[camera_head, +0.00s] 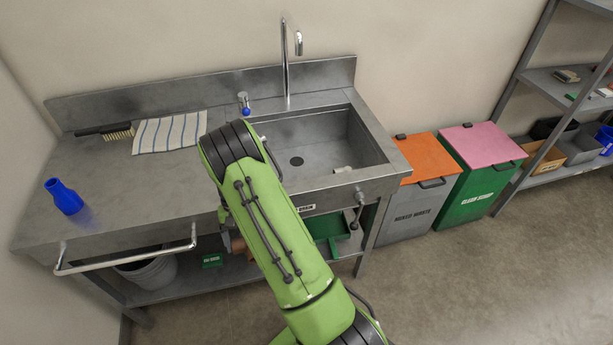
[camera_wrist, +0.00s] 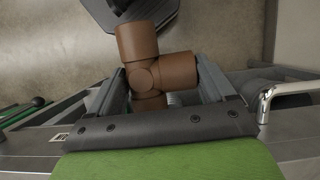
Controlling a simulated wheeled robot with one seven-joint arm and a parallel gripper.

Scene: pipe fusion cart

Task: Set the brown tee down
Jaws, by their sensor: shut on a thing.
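The brown tee (camera_wrist: 160,75) is a pipe fitting held between the two fingers of my gripper (camera_wrist: 165,85) in the wrist view. My gripper is shut on it. In the head view only a small brown part of the tee (camera_head: 238,243) shows beside my green arm, at the front edge of the sink bench (camera_head: 130,215). My arm hides most of the gripper there. I cannot tell the tee's exact height from these views.
A rail (camera_head: 125,262) runs along the front. Waste bins (camera_head: 420,190) stand right.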

